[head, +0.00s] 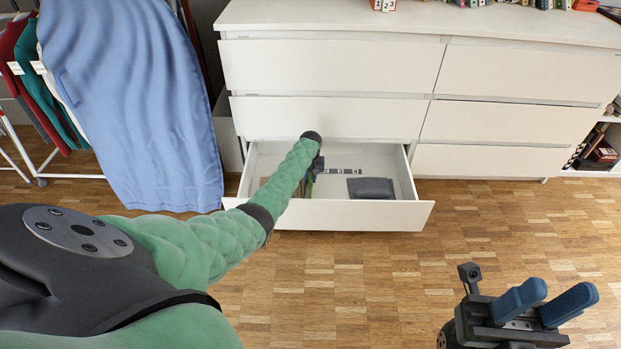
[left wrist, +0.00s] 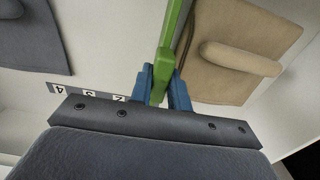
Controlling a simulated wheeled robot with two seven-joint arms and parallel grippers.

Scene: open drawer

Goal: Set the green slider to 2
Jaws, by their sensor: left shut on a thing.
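The slider (left wrist: 166,60) is a long green bar with a knob. My left gripper (left wrist: 162,88) is shut on the knob, with a blue finger on each side, close to the strip (left wrist: 88,93) near its 2. The exact number at the slider is hidden by my gripper. My right gripper (head: 545,303) is open and empty above the floor at the lower right.
A dark grey folded item (head: 371,188) lies in the drawer's right part. A tan item (left wrist: 235,60) lies on the other side of the slider. The white dresser (head: 330,65) stands behind. A clothes rack with a blue cloth (head: 130,100) is at the left. The floor in front is clear.

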